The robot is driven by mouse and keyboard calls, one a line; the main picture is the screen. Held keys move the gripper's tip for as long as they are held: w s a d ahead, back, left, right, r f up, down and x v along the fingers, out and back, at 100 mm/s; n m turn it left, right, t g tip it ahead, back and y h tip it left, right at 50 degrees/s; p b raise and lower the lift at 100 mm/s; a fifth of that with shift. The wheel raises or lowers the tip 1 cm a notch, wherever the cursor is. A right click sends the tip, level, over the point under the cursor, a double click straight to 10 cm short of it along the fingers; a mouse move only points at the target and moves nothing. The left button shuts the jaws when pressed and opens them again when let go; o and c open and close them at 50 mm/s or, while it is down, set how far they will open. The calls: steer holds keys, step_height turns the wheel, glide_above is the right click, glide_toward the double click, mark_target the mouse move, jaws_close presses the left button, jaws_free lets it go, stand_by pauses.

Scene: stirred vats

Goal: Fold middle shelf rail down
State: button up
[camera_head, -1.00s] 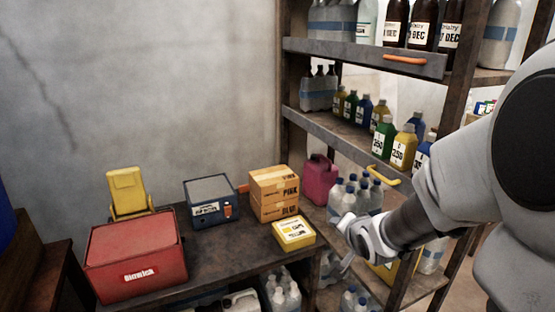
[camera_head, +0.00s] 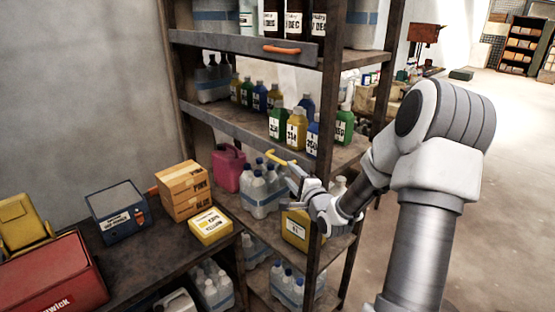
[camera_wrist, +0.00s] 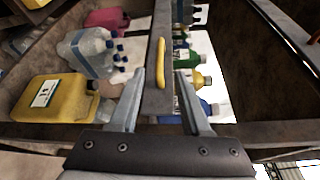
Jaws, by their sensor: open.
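The middle shelf rail (camera_head: 228,124) is a grey bar along the front edge of the middle shelf, with a yellow handle (camera_head: 281,157) near its right end. The rail stands up in front of the bottles. In the wrist view the rail (camera_wrist: 154,45) runs up the middle, with the yellow handle (camera_wrist: 160,64) on its face. My gripper (camera_head: 297,176) is just right of and below the handle in the head view. In the wrist view my gripper (camera_wrist: 157,85) is open, its two fingers on either side of the rail near the handle, with nothing clearly held.
Green, yellow and blue bottles (camera_head: 297,127) stand behind the rail. Clear bottles (camera_head: 262,190) and a yellow jug (camera_head: 301,228) stand on the shelf below. The upper rail (camera_head: 235,45) has an orange handle. A rusty post (camera_head: 327,120) stands close to my gripper.

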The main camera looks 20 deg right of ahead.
mark_target(280, 162)
steer(key=w, duration=0.3)
steer(key=w+p, duration=0.1)
steer(key=w, duration=0.3)
steer(key=w+f, duration=0.1)
steer(key=w, duration=0.3)
steer(key=shift+d, duration=0.2)
jaws_close()
